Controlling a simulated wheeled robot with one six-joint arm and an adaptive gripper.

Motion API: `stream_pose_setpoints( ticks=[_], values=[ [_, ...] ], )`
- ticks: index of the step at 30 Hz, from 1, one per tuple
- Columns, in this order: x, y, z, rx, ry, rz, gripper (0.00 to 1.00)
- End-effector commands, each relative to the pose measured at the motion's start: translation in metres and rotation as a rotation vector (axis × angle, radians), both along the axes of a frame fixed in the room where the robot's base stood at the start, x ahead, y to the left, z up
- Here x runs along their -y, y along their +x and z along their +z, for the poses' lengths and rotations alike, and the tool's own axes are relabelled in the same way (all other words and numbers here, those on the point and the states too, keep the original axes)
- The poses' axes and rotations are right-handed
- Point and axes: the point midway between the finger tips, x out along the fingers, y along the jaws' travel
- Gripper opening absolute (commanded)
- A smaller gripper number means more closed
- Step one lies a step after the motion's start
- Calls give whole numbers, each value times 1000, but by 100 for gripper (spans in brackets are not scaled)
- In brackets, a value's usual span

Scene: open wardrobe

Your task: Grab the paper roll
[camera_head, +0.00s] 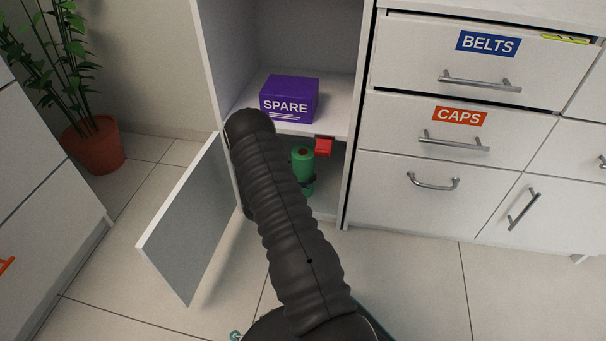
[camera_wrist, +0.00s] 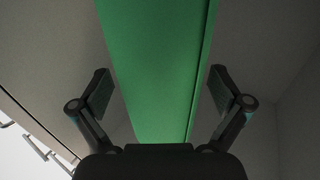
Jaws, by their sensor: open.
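In the head view my arm hides most of the gripper.
A purple SPARE box (camera_head: 289,98) sits on the shelf (camera_head: 330,117) above. A small red object (camera_head: 324,146) is by the shelf's front edge. The open door (camera_head: 187,222) swings out at left. Closed drawers (camera_head: 480,62) are at right, a potted plant (camera_head: 93,145) at far left.

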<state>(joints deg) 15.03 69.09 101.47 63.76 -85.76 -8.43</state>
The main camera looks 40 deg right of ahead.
Motion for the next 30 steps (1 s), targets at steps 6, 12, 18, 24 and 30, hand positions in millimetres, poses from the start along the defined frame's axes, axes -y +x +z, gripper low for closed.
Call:
stream_pose_setpoints(
  ticks=[6, 12, 18, 24, 30],
  values=[
    [7, 2, 0, 0, -1, 2, 100],
    [7, 2, 0, 0, -1, 2, 68],
    [7, 2, 1, 0, -1, 2, 34],
    [6, 2, 2, 0, -1, 1, 34],
    [3, -1, 12, 0, -1, 2, 34]
  ],
)
